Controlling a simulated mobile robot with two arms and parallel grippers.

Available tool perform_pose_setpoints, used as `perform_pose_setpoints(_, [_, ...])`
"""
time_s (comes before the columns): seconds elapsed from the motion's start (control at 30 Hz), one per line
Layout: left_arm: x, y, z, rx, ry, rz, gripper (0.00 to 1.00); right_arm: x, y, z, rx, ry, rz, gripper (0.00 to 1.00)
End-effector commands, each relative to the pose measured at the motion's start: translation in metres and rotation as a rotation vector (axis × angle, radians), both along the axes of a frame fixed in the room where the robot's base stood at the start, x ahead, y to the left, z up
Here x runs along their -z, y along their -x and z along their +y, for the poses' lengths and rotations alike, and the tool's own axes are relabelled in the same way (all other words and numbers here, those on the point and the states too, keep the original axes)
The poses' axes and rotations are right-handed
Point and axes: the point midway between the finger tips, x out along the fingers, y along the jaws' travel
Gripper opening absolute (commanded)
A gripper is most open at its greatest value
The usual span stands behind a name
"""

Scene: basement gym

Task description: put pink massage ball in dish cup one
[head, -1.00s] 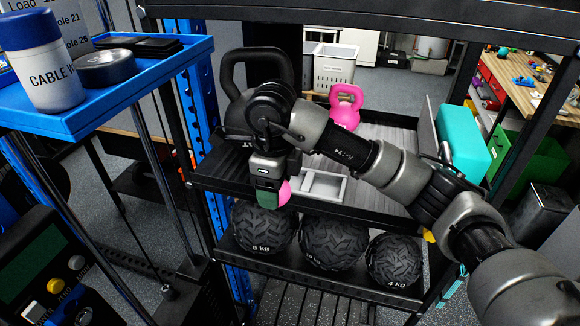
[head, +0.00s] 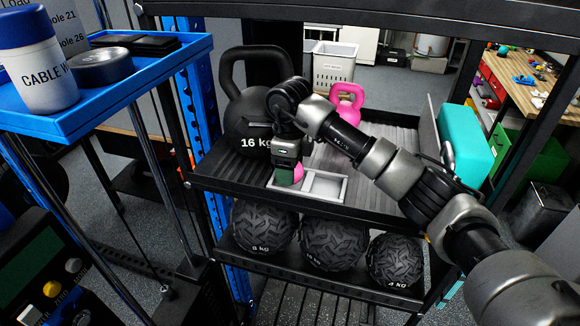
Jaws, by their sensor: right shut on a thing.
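The pink massage ball (head: 298,173) is partly hidden by my right gripper (head: 291,176), which is shut on it. The grey dish (head: 346,186) with square cups lies on the middle shelf. My right gripper and the ball are over the dish's left cup; I cannot tell whether the ball touches the cup. The right cup shows empty. My left gripper is not in view.
A black 16 kg kettlebell (head: 250,112) stands left of my right gripper, and a pink kettlebell (head: 347,101) stands behind it. A teal block (head: 464,146) is at the shelf's right end. Textured balls (head: 333,244) fill the lower shelf. A blue tray (head: 110,103) is at left.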

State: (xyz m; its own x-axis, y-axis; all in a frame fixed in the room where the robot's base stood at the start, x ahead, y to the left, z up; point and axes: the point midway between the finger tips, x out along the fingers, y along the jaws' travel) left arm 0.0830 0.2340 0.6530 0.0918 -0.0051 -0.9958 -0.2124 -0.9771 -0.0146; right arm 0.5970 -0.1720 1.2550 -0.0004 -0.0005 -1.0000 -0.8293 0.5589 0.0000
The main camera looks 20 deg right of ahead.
Motion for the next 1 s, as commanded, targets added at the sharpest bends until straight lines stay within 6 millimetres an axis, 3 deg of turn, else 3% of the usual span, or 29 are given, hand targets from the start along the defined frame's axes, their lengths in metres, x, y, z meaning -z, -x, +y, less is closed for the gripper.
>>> perform_pose_setpoints(0.17, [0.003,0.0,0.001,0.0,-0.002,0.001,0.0,0.003,0.0,0.0,0.0,0.0,0.0,0.33])
perform_pose_setpoints(0.2, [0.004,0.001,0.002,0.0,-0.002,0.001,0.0,0.003,0.0,0.0,0.0,0.001,0.001,0.66])
perform_pose_setpoints(0.37, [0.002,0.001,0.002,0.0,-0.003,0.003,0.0,0.002,0.0,0.0,0.0,0.001,0.001,0.9])
perform_pose_setpoints(0.7, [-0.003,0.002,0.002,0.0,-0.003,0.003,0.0,-0.004,0.0,0.0,0.0,-0.001,0.001,0.9])
perform_pose_setpoints(0.73, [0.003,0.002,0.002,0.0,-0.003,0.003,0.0,-0.003,0.0,0.0,0.0,-0.001,-0.002,0.9])
perform_pose_setpoints(1.0, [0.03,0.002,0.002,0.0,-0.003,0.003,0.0,-0.047,-0.001,0.0,0.0,0.0,-0.005,0.9])
